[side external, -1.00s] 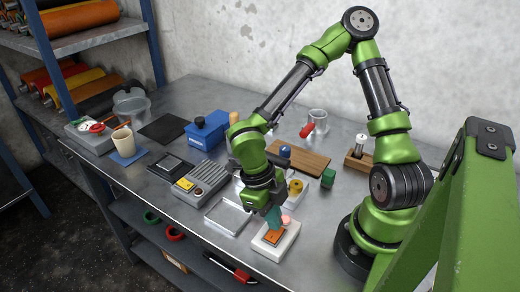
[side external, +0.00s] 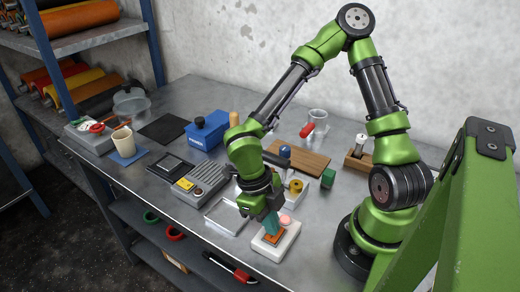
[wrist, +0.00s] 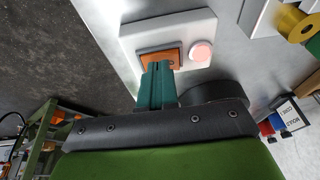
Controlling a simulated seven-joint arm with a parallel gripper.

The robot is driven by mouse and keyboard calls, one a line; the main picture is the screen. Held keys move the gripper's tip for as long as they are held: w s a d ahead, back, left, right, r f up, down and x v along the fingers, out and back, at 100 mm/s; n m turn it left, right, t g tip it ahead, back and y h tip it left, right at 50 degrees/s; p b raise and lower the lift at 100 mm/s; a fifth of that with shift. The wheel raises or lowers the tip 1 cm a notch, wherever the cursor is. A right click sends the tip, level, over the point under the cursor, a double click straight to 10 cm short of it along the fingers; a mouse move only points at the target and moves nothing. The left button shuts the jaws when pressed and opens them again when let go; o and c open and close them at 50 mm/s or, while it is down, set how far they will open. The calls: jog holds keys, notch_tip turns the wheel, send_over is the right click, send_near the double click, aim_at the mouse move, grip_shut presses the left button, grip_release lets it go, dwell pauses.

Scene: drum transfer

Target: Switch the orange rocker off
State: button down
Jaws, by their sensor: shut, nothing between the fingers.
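The orange rocker (side external: 271,238) is set in a white switch box (side external: 288,239) near the front edge of the bench. In the wrist view the rocker (wrist: 174,56) lies just beyond my fingertips, beside a round pink button (wrist: 201,52) on the same white box (wrist: 142,28). My gripper (side external: 270,226) points down with its teal fingers together and empty. In the wrist view the gripper's fingertips (wrist: 158,66) overlap the near part of the rocker. I cannot tell whether they touch it. The rocker's tilt is partly hidden.
A clear tray (side external: 226,215) lies left of the switch box. A grey ribbed box (side external: 200,182) and a blue box (side external: 207,132) stand farther left. The bench's front edge is close.

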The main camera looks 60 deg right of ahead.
jog(key=s+v, duration=0.1)
jog(key=v, duration=1.3)
jog(key=shift+s+a, duration=0.15)
jog(key=shift+w+d+r, duration=0.1)
jog(key=shift+w+d, duration=0.1)
jog(key=shift+d, duration=0.4)
jog(key=x, duration=1.2)
jog(key=shift+w+d+f, duration=0.1)
jog(key=shift+w+f, duration=0.2)
jog(key=shift+f, duration=0.2)
jog(key=shift+d+f, duration=0.1)
jog(key=shift+f, duration=0.45)
